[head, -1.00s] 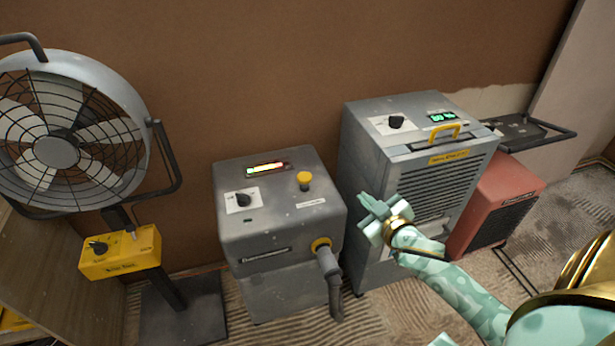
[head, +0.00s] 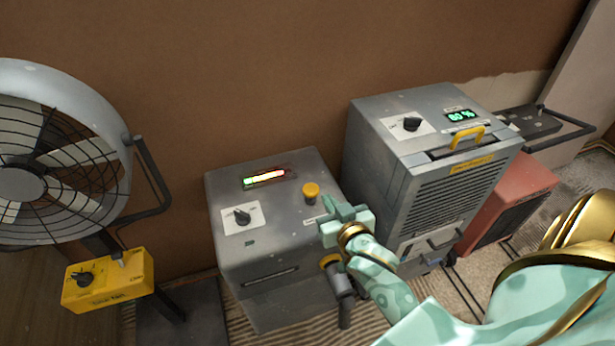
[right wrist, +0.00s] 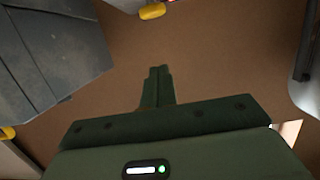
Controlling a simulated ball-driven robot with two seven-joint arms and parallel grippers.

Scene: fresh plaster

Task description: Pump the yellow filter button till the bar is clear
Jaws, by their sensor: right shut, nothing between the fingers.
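The yellow filter button (head: 311,192) is a round mushroom knob on top of the grey vacuum unit (head: 275,225). My right gripper (head: 330,207) is shut and empty. In the head view it shows just right of and below the button, over the unit's right edge, with a small gap between them. Its closed fingers also show in the right wrist view (right wrist: 159,84). My left gripper is out of view.
A grey dehumidifier (head: 430,170) with a green display stands close at the right, a red heater (head: 510,200) beyond it. A yellow hose fitting (head: 329,261) is below my gripper. A fan (head: 50,150) and yellow control box (head: 108,279) are at the left.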

